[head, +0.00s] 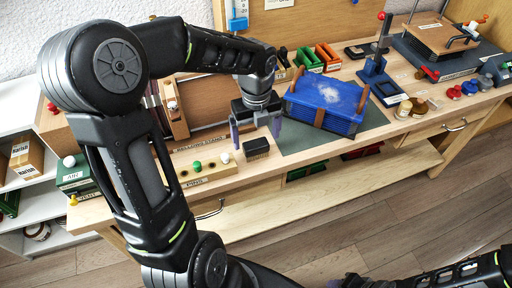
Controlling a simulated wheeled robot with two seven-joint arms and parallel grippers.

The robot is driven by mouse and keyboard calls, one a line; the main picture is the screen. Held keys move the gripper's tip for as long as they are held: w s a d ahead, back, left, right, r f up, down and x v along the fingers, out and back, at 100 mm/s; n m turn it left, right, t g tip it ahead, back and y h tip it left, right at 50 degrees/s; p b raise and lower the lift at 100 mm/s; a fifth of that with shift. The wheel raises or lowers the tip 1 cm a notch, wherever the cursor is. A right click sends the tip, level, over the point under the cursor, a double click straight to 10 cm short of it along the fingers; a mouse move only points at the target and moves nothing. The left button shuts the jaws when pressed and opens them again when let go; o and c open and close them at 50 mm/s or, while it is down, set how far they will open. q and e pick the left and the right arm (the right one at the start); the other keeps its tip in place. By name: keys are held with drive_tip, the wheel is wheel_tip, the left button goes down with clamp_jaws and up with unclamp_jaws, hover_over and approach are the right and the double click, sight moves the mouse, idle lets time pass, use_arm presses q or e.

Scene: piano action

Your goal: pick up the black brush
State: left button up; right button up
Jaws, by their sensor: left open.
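A small black block (257,150), which looks like the black brush, lies at the front edge of the wooden bench; I cannot make out bristles. My left gripper (255,134) points down over the bench with its two fingers apart. The block shows just below and between the fingertips, and the gripper does not visibly hold it. I cannot tell the exact height gap. Part of my right arm lies low at the bottom right, with what seems to be its gripper (348,283) cut by the bottom edge.
A blue slab (325,101) with a whitish patch stands close to the right of my left gripper. A wooden strip with coloured knobs (212,170) lies to the left. Green and orange trays (308,60) stand behind. A grey mat (300,140) has free room.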

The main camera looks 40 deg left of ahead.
sight(256, 143)
use_arm(q)
wheel_tip(256, 143, down, 5)
drive_tip(key=shift+a+f+p, duration=0.1)
drive_tip(key=shift+a+p, duration=0.05)
drive_tip(key=shift+p, duration=0.15)
drive_tip(key=shift+c, duration=0.3)
idle(0.4)
drive_tip(key=c, duration=1.4)
wheel_tip(256, 143, up, 10)
drive_tip(key=shift+r, duration=0.1)
idle(0.4)
